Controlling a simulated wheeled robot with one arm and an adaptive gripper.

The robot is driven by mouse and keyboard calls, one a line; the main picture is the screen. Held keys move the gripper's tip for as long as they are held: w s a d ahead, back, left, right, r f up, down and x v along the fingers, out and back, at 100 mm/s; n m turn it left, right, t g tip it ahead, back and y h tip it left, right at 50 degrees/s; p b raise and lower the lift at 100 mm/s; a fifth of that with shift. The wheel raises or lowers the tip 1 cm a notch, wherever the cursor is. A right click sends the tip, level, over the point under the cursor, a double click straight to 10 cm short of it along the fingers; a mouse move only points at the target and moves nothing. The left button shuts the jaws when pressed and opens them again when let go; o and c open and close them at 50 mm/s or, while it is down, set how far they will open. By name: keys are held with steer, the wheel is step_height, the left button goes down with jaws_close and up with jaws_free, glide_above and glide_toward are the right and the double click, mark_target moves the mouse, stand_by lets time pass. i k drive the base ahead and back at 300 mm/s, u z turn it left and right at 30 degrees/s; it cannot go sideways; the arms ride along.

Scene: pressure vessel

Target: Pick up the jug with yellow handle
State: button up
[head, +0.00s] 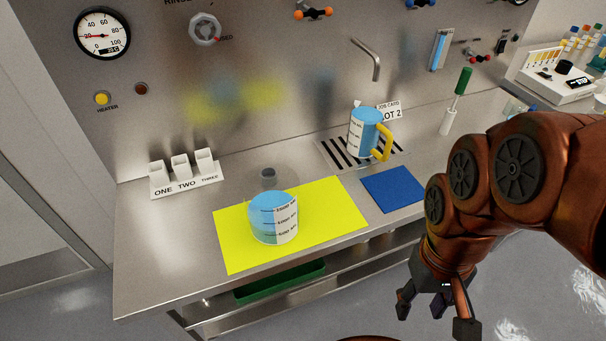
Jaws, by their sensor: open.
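The jug with yellow handle (364,136) stands upright on a dark slotted drain grate at the back of the steel bench. It has a blue and white body with printed marks, and its yellow handle (385,143) faces right. My gripper (438,314) hangs at the lower right, in front of the bench edge and apart from the jug. Its fingers are spread and nothing is between them.
A blue-and-white marked vessel (273,218) stands on a yellow mat (337,205). A blue mat (394,188) lies in front of the grate (334,153). A spout (372,58) juts above the jug. A green-handled brush (456,100) stands right.

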mark_target(371, 136)
steer(key=k, duration=0.5)
steer(key=u, duration=0.55)
steer(key=i, duration=0.95)
steer(key=u, duration=0.25)
